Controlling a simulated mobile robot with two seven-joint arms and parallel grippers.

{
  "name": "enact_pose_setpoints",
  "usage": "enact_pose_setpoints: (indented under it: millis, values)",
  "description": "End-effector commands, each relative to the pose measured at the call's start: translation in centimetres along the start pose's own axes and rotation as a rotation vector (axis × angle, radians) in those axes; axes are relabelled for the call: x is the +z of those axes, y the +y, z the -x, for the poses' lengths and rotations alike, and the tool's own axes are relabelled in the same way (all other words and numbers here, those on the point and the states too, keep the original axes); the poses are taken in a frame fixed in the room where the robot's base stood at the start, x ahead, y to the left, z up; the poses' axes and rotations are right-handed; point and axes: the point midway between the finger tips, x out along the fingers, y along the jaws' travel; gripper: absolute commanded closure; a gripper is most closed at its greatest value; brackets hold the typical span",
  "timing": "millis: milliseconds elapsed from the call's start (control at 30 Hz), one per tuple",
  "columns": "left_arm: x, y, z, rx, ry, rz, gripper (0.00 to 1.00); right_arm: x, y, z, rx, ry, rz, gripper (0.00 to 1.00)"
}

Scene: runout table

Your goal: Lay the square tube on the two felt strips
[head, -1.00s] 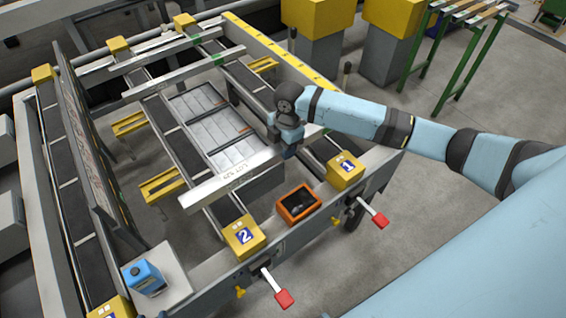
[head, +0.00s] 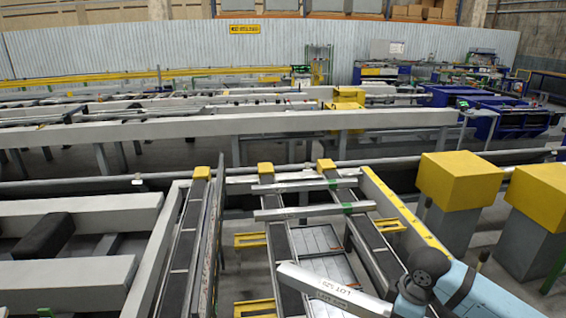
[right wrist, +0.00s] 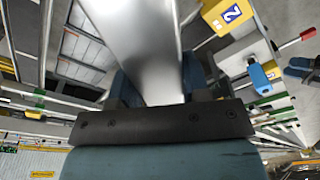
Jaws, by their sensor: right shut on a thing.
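The square tube (head: 325,288) is a long silver bar with a "LOT 529" label. In the head view it lies slantwise over the runout table's rails, its far end at upper left and its other part running down to the right. My right gripper (head: 398,300) is shut on it; only the wrist and part of the jaws show. In the right wrist view the tube (right wrist: 140,40) runs up from between the fingers of my right gripper (right wrist: 160,88). I cannot make out the two felt strips for certain. My left gripper is not in view.
Two other silver bars (head: 315,211) lie across the dark rails (head: 285,255) farther back. A yellow-edged beam (head: 405,215) bounds the table on the right. Yellow-topped grey posts (head: 459,180) stand beyond it. An upright panel (head: 210,240) stands on the left.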

Motion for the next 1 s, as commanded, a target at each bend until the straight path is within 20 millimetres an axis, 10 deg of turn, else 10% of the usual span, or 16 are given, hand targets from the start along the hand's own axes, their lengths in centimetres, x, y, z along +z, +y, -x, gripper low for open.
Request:
enact_pose_setpoints:
  millis: [500, 1000]
  values:
    - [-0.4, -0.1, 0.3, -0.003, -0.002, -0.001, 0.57, 0.3, -3.8, 4.2, 0.107, 0.002, -0.865, 1.0]
    - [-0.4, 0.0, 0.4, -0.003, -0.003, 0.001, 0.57, 0.5, -4.4, 4.8, 0.124, 0.001, -1.031, 1.0]
